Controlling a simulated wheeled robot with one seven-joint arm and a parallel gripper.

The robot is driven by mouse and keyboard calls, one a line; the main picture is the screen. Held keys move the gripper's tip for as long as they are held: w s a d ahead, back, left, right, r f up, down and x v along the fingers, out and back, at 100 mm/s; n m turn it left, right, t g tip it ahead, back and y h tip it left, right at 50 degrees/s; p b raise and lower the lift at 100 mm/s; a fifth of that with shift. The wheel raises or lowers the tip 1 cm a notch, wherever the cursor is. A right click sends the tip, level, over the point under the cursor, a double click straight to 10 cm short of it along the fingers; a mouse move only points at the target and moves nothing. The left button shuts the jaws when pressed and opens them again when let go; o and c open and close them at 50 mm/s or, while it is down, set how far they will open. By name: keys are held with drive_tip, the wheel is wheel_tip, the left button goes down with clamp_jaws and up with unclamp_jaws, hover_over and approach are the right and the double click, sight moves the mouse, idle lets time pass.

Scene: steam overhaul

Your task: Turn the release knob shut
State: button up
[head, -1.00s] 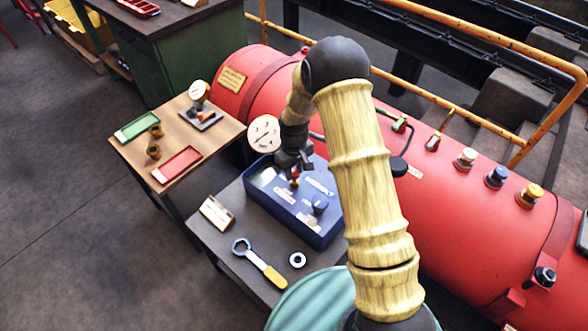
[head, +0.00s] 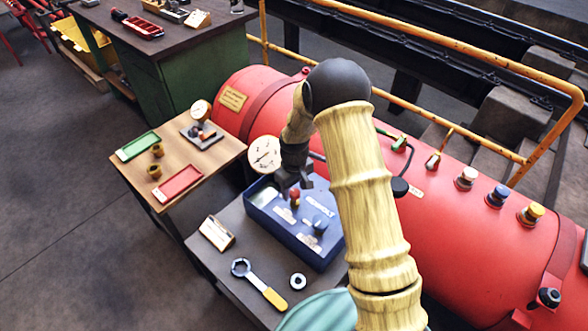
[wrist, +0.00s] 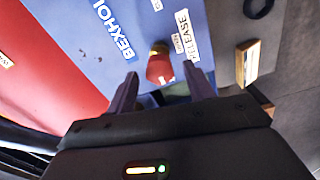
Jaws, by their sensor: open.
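The release knob is red with a brass-coloured base. It shows in the wrist view (wrist: 160,66) beside a white RELEASE label (wrist: 186,36), and in the head view (head: 295,195) on top of the blue box (head: 318,262). My gripper (wrist: 161,80) is open, with one finger on each side of the knob in the wrist view. I cannot tell whether either finger touches it. In the head view my gripper (head: 292,182) is just above the knob and partly overlaps it. A white round gauge (head: 264,154) stands behind the box; its reading is too small to tell.
The dark table bears a yellow-handled wrench (head: 262,284), a ring (head: 298,281) and a small sign block (head: 217,233). The red boiler (head: 440,220) lies close behind.

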sight(294, 191)
wheel_tip(294, 191, up, 17)
idle(0.4)
drive_tip(key=shift+f, duration=0.1)
drive_tip(key=s+d+r+m+t+p, duration=0.1)
drive_tip(key=s+d+r+m+p, duration=0.2)
drive_tip(key=s, duration=0.7)
drive_tip(key=s+d+r+m+t+p, duration=0.1)
drive_tip(key=s+d+r+m+p, duration=0.3)
drive_tip(key=s+d+r, duration=0.3)
drive_tip(key=s+d+p, duration=0.1)
drive_tip(key=s, duration=0.2)
drive_tip(key=shift+s+d+r+t, duration=0.2)
drive_tip(key=shift+s+r+t, duration=0.05)
drive_tip(key=shift+t, duration=0.05)
